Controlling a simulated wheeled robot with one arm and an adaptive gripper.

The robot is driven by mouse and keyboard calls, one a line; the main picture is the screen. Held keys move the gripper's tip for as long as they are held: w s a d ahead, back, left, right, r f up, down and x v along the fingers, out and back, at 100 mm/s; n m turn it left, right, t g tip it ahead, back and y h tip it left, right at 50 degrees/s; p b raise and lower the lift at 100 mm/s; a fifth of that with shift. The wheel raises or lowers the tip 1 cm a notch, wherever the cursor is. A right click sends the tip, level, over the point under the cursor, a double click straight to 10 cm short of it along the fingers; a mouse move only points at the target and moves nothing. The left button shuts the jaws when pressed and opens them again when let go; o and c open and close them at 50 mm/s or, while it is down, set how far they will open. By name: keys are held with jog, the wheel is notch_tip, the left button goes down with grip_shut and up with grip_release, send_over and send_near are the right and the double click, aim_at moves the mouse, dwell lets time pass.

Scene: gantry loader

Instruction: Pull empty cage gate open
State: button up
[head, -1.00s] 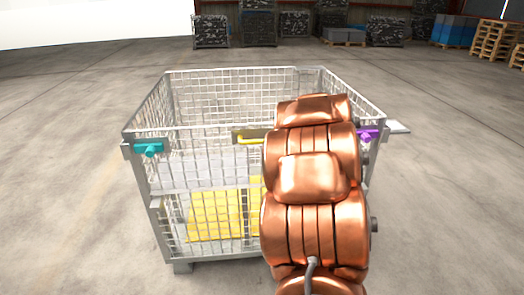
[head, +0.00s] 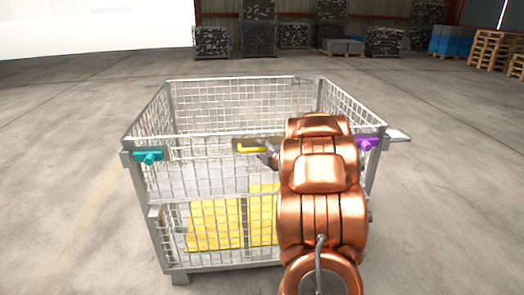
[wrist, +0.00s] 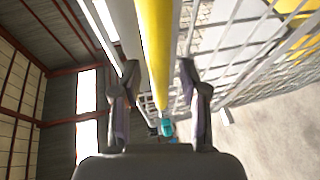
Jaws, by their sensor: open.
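The wire cage (head: 170,210) stands upright on the floor in front of me, empty of goods, with yellow panels low inside. Its front gate has a yellow handle bar (head: 252,150) at the top middle. A teal latch (head: 148,156) is at the gate's left top corner and a purple latch (head: 367,144) at the right. My gripper (wrist: 157,92) is open in the wrist view, with the yellow bar (wrist: 155,45) running between and beyond its fingers. I cannot tell whether they touch it. The teal latch (wrist: 167,127) shows farther along. My copper arm hides the gate's right part.
Stacked dark cages (head: 257,28), blue crates (head: 452,40) and wooden pallets (head: 487,50) stand far back. The concrete floor around the cage is clear.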

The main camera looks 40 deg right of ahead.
jog(key=shift+w, duration=0.2)
grip_shut()
dwell(0.3)
dwell(0.3)
